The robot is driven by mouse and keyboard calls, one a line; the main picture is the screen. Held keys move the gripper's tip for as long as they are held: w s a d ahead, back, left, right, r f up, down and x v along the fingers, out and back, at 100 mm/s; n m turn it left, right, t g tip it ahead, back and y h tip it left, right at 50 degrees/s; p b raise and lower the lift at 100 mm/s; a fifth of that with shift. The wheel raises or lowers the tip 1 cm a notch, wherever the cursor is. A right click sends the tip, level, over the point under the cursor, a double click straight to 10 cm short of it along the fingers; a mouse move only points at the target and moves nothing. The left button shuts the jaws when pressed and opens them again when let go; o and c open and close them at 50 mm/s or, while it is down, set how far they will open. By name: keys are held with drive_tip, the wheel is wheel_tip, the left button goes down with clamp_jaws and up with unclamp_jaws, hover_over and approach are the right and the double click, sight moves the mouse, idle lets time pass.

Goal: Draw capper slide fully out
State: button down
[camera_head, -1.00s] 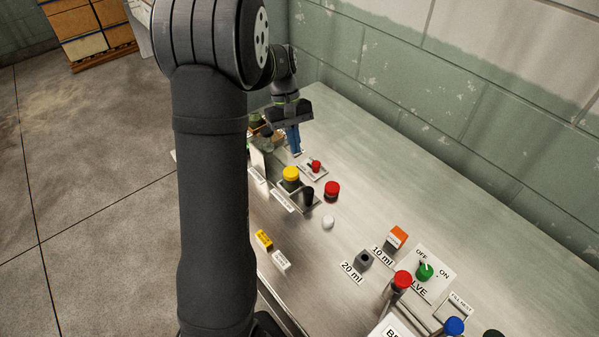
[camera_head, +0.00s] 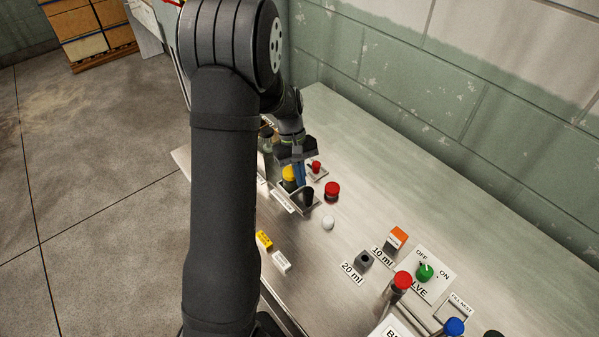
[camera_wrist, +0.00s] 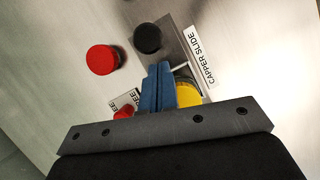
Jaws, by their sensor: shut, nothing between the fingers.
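The capper slide is a grey metal plate (camera_head: 314,210) with a white label (camera_head: 283,201) and an upright black knob (camera_head: 308,196) at its near right end. In the wrist view the "CAPPER SLIDE" label (camera_wrist: 202,57) and the black knob (camera_wrist: 147,38) show clearly. A yellow-capped piece (camera_head: 289,174) stands beside the knob, partly hidden by my fingers in the wrist view (camera_wrist: 188,92). My gripper (camera_head: 301,186) has its blue fingers pressed together and empty, pointing down between the yellow cap and the knob. In the wrist view the fingertips (camera_wrist: 158,68) appear just short of the knob, apart from it.
A large red cap (camera_head: 332,190) stands right of the slide, and a small red knob (camera_head: 316,166) on a plate lies behind. A white ball (camera_head: 328,222) is in front.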

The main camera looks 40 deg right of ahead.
sight(307, 187)
drive_tip(key=shift+s+a+f, duration=0.1)
drive_tip(key=shift+s+a, duration=0.05)
drive_tip(key=shift+s, duration=1.4)
drive_tip(key=v, duration=0.5)
drive_tip(key=w+v, duration=0.1)
drive_tip(key=v, duration=0.4)
drive_tip(key=shift+w, duration=0.25)
drive_tip(key=x, duration=0.4)
drive_tip(key=s+x, duration=0.1)
drive_tip(key=x, duration=0.3)
drive_tip(key=shift+f, duration=0.1)
